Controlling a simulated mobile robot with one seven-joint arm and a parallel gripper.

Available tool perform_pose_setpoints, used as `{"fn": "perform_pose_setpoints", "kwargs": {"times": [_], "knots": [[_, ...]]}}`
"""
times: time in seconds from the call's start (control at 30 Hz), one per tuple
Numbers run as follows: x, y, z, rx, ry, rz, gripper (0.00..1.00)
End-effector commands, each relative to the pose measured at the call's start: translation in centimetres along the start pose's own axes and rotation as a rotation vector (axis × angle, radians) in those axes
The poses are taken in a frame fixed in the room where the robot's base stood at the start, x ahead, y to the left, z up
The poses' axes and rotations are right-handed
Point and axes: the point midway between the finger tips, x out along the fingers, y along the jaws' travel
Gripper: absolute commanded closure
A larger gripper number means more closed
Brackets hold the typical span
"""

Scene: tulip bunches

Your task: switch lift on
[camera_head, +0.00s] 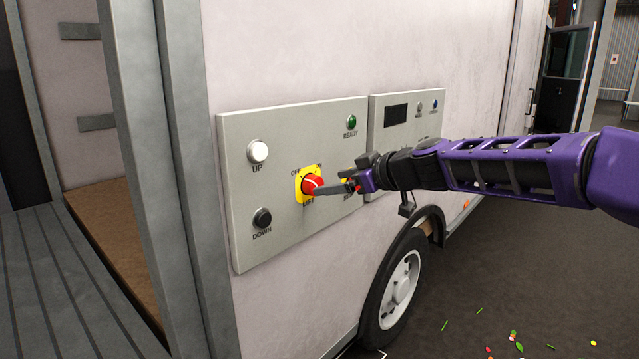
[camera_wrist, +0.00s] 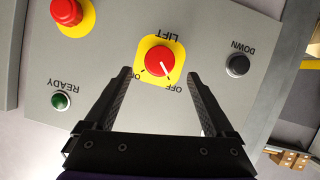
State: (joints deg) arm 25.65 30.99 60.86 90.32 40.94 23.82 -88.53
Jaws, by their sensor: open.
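The lift switch is a red rotary knob (camera_head: 311,183) on a yellow square plate, low in the middle of the left grey panel. In the wrist view the knob (camera_wrist: 158,61) appears upside down, with its white mark pointing toward the OFF label (camera_wrist: 174,88). The ON label is at the plate's other corner. My gripper (camera_wrist: 160,73) is open, with one finger on each side of the knob in that view and no visible contact. In the head view my gripper (camera_head: 325,189) reaches in from the right and partly covers the plate's right side.
A white UP button (camera_head: 257,151), black DOWN button (camera_head: 262,218) and green READY lamp (camera_head: 351,122) share the panel (camera_head: 285,125). A red button on yellow (camera_wrist: 66,12) sits beside the switch, mostly hidden by my gripper in the head view. A wheel (camera_head: 402,280) is below.

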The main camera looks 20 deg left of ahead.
Motion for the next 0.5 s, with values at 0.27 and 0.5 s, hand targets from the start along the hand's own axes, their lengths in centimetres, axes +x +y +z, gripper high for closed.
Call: {"fn": "perform_pose_setpoints", "kwargs": {"times": [0.27,0.5], "knots": [[4.0,0.0,-0.2,0.001,0.001,-0.001,0.11],[5.6,0.0,-0.1,0.000,0.001,0.000,0.11]]}}
